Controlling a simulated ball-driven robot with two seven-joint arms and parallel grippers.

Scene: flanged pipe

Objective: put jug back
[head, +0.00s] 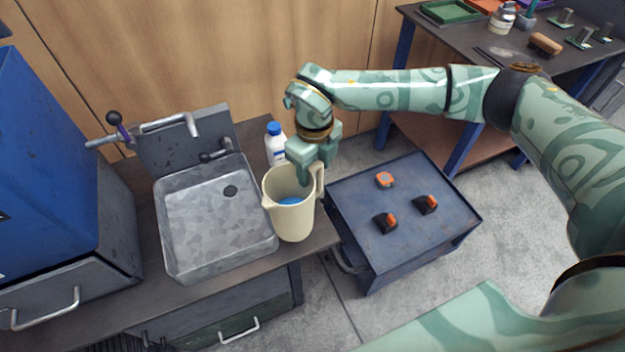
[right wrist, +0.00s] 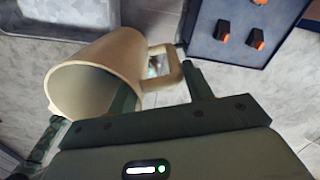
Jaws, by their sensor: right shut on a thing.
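A beige jug (head: 291,222) is upright at the right end of the sink counter, with something blue visible inside. My right gripper (head: 309,172) reaches down from above and is shut on the jug at its handle side. In the right wrist view the jug (right wrist: 105,65) shows its open mouth, and the handle lies between the fingers of my gripper (right wrist: 163,92). One finger appears at the mouth and the other past the handle. I cannot tell whether the jug's base touches the counter. My left gripper is not in view.
A grey metal sink (head: 215,220) with a tap is left of the jug. A white bottle with a blue cap (head: 275,145) stands just behind it. A dark blue cart (head: 400,250) with several small orange-marked items is to the right. A workbench (head: 480,45) is at the back right.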

